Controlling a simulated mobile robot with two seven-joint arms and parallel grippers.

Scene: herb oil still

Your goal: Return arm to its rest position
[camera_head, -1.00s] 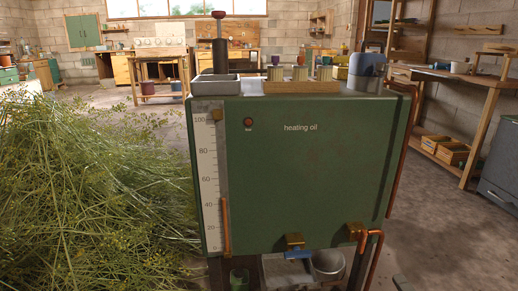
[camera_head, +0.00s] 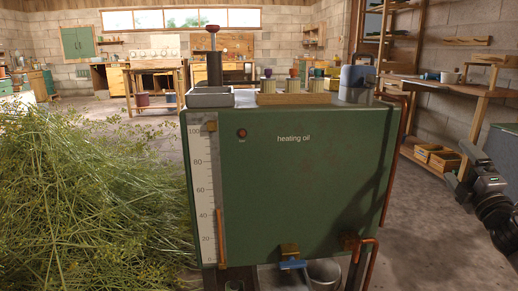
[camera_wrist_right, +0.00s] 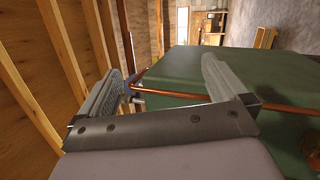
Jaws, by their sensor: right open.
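My right gripper (camera_head: 474,158) is at the right edge of the head view, in the air to the right of the green heating oil tank (camera_head: 290,195). It points up and is clear of the tank in that view. In the right wrist view my right gripper (camera_wrist_right: 163,68) has its two fingers wide apart, with nothing held between them. My left gripper is in neither view.
A workbench (camera_head: 460,92) and a grey cabinet (camera_head: 500,150) stand at the right. A blue can (camera_head: 357,82) and a wooden rack (camera_head: 300,98) are on the tank. Cut herbs (camera_head: 90,200) fill the left. Floor right of the tank is clear.

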